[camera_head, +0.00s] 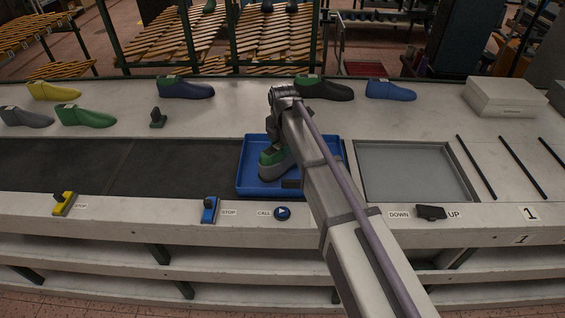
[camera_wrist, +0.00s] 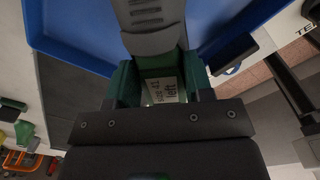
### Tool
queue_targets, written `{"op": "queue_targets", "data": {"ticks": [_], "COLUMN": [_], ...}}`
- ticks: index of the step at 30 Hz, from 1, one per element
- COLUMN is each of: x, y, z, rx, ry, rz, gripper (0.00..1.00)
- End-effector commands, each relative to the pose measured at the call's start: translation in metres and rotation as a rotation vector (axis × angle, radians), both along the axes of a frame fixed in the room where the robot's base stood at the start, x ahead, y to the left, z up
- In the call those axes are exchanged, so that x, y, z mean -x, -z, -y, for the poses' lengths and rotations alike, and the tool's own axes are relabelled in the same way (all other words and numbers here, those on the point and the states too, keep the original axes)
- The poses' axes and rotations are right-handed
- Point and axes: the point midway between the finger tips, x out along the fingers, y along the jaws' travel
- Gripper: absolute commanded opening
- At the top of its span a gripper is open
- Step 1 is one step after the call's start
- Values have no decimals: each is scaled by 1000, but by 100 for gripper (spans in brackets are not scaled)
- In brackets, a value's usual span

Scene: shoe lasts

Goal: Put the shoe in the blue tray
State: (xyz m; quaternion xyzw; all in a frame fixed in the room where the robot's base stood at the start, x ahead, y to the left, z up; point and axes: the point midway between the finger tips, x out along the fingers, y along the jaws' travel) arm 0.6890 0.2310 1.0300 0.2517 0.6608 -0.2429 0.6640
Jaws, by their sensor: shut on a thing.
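The shoe is a grey and green shoe last (camera_head: 277,168), held at its green top by my gripper (camera_head: 271,147). In the wrist view the last (camera_wrist: 150,38) sits between the jaws of my gripper (camera_wrist: 160,88), with a white label reading size 41 left. The blue tray (camera_head: 246,187) is on the dark belt, and the last is within its outline. I cannot tell whether the last touches the tray floor. My arm covers the tray's right part. The tray's blue wall also shows in the wrist view (camera_wrist: 222,28).
Several green, grey, yellow and blue lasts (camera_head: 86,116) stand on the bench behind the belt. A grey recessed plate (camera_head: 412,172) lies right of the tray. A pale box (camera_head: 505,97) is at back right. A yellow lever (camera_head: 64,203) and a blue lever (camera_head: 209,209) line the front edge.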

Motion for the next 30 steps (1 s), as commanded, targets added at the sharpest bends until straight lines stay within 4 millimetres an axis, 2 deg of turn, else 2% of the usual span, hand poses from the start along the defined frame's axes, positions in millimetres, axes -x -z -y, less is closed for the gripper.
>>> {"op": "queue_targets", "data": {"ticks": [2, 9, 19, 20, 27, 30], "x": [0, 0, 0, 0, 0, 0], "y": [0, 39, 37, 37, 36, 36], "z": [0, 0, 0, 0, 0, 0], "rx": [0, 0, 0, 0, 0, 0], "ry": [0, 0, 0, 0, 0, 0], "rz": [0, 0, 0, 0, 0, 0], "gripper": [0, 0, 0, 43, 66, 73]}}
